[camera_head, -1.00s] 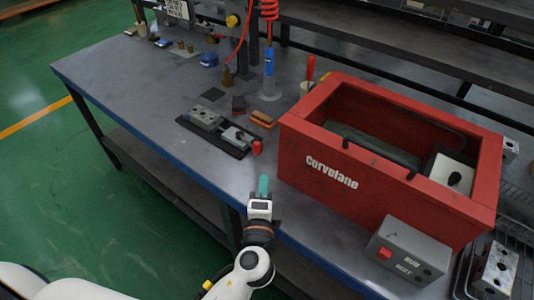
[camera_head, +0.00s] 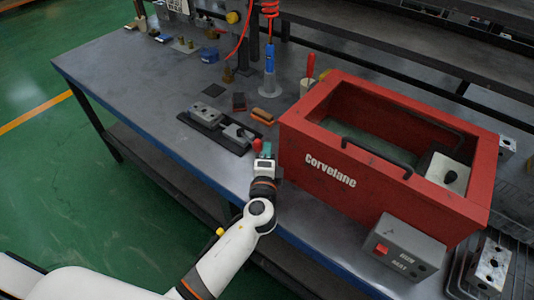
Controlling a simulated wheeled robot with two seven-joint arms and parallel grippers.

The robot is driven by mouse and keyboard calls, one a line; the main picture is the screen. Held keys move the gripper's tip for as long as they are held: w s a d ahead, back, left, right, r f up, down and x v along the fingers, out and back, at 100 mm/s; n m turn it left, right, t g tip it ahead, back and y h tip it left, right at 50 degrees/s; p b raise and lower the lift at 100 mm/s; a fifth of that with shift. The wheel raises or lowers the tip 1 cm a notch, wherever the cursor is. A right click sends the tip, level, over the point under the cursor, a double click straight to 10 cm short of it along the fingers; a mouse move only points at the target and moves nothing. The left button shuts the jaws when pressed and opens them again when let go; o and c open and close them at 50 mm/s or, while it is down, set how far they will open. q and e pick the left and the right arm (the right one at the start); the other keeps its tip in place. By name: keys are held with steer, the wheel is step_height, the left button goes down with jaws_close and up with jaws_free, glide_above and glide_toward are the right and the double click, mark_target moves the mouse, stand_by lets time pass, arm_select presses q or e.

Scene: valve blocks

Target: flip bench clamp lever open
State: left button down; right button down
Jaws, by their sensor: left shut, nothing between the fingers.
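The bench clamp (camera_head: 236,134) is a grey block on a black base plate (camera_head: 196,128), lying on the grey workbench. A red lever knob (camera_head: 257,145) stands at its right end. A grey valve block (camera_head: 207,114) sits on the left part of the same plate. My left gripper (camera_head: 266,150) has teal fingertips and is shut and empty. It is right beside the red knob, on its lower right; I cannot tell whether they touch. My right gripper is not in view.
A red box (camera_head: 330,176) marked Corvelane stands close to the right of my left gripper. A grey switch box (camera_head: 405,246) is in front of it. Orange (camera_head: 262,116) and dark (camera_head: 239,101) small blocks lie behind the clamp.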

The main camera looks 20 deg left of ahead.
arm_select(q)
steer(key=shift+s+a+h, duration=0.1)
steer(key=shift+s+h, duration=0.05)
steer(key=shift+h, duration=0.15)
steer(key=shift+s+a+m+h, duration=0.2)
steer(key=shift+s+m+h, duration=0.1)
steer(key=shift+m, duration=0.1)
